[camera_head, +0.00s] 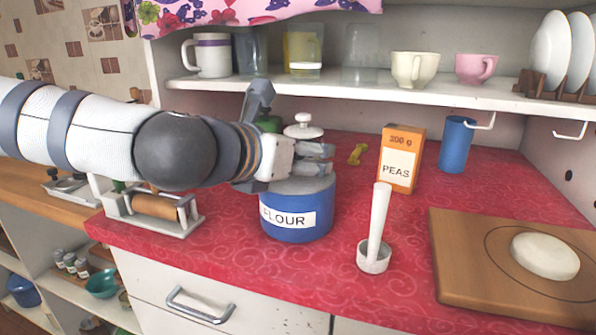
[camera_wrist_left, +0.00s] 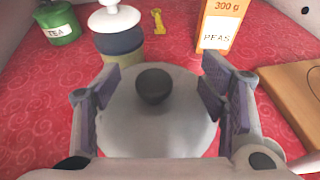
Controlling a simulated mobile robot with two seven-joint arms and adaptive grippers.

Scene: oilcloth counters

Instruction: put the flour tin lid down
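The blue flour tin (camera_head: 300,232) stands upright on the red counter, with its FLOUR label facing forward. Its grey lid (camera_wrist_left: 150,132) is a round disc with a dark knob (camera_wrist_left: 154,86) and appears to rest on top of the tin. My left gripper (camera_head: 325,159) is just above the lid. In the left wrist view, its fingers are spread on either side of the knob, with a gap on each side. The gripper and wrist hide the knob in the head view. My right gripper is in neither view.
An orange PEAS box (camera_head: 401,160), a blue cup (camera_head: 456,144) and a white pestle-like tool (camera_head: 377,225) stand to the right. A wooden board (camera_head: 470,260) lies further right. A white-lidded jar (camera_wrist_left: 116,32) and green TEA tin (camera_wrist_left: 58,24) stand behind. Red counter shows in front of the tin.

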